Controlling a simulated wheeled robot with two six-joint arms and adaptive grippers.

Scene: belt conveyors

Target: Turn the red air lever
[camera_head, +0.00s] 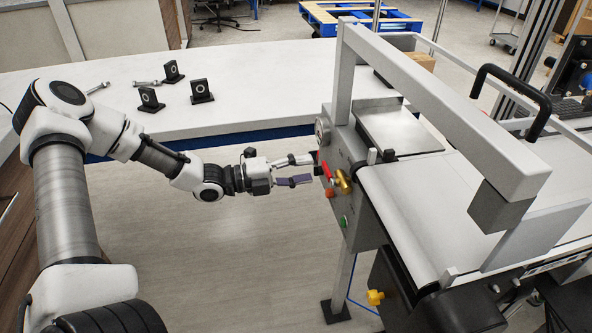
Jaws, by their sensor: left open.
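The red air lever (326,170) is on the left side panel of the grey conveyor machine (348,146), beside a brass fitting (342,181). My left gripper (311,170) reaches in from the left with its fingers apart. Its fingertips are at or very near the lever; I cannot tell whether they touch it. The gripper looks empty. My right gripper is not in view.
A green button (344,221) and a yellow knob (375,297) sit lower on the machine. A white table (240,75) behind holds small black stands (201,92) and wrenches (147,83). The floor (220,260) below my left arm is clear.

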